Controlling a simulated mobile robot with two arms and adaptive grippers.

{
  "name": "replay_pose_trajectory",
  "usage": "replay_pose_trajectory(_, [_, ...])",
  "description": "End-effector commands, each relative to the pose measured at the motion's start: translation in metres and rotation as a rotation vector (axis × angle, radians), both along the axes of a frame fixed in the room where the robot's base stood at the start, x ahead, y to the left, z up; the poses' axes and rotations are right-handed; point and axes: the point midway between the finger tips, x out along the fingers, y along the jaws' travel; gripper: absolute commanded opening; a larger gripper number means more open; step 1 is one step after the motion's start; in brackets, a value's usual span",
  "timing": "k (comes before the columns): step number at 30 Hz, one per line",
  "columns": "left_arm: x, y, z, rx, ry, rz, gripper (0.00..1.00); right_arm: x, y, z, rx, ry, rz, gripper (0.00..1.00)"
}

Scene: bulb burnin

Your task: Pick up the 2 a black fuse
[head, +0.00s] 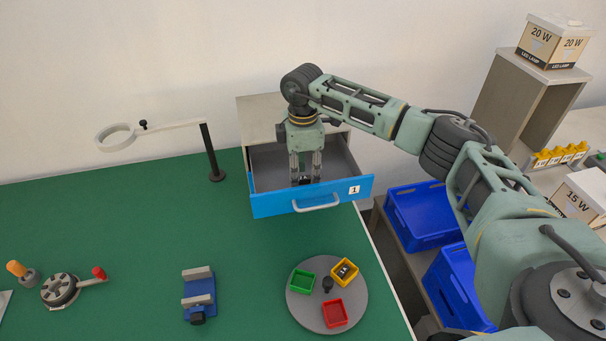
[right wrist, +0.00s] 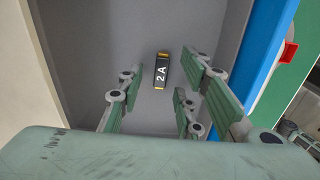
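The 2 A black fuse (right wrist: 161,71) lies on the grey floor of the open drawer, black with yellow ends and a white "2 A" label. My right gripper (head: 305,180) reaches down into the blue-fronted drawer (head: 268,205), marked "1". In the right wrist view its fingers (right wrist: 170,92) are spread, with the fuse between and just beyond them, not touching. In the head view a small dark piece that seems to be the fuse shows between the fingertips. My left gripper is not in view.
A round grey tray (head: 300,318) holds green, yellow and red bins. A blue vise (head: 198,292), a magnifier stand (head: 212,160) and a red-handled crank device (head: 60,290) stand on the green table. Blue crates (head: 425,210) sit right of it.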

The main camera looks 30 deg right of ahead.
Motion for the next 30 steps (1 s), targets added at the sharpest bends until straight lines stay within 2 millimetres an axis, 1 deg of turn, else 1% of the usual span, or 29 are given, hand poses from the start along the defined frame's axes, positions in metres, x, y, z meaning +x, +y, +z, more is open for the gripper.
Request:
replay_pose_trajectory(1, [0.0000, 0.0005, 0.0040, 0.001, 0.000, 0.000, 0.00, -0.0006, -0.0003, -0.0045, -0.001, 0.003, -0.001, 0.33])
replay_pose_trajectory(4, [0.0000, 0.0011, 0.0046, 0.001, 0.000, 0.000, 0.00, 0.0000, -0.0002, -0.0107, 0.000, 0.000, 0.000, 0.33])
replay_pose_trajectory(10, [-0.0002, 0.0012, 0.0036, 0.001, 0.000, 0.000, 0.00, 0.0001, -0.0002, -0.0122, 0.000, 0.000, 0.000, 0.33])
replay_pose_trajectory(11, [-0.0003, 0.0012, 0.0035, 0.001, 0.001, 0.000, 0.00, 0.0002, -0.0002, -0.0121, 0.000, 0.000, 0.000, 0.31])
replay_pose_trajectory(21, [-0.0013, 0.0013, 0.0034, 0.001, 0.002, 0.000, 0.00, 0.0002, -0.0002, -0.0117, 0.000, 0.000, 0.000, 0.01])
replay_pose_trajectory(22, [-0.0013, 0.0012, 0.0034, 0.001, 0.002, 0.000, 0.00, 0.0002, -0.0002, -0.0117, 0.000, 0.000, 0.000, 0.00])
replay_pose_trajectory(30, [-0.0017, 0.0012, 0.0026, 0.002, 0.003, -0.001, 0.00, 0.0002, -0.0002, -0.0109, 0.000, -0.001, 0.000, 0.00])
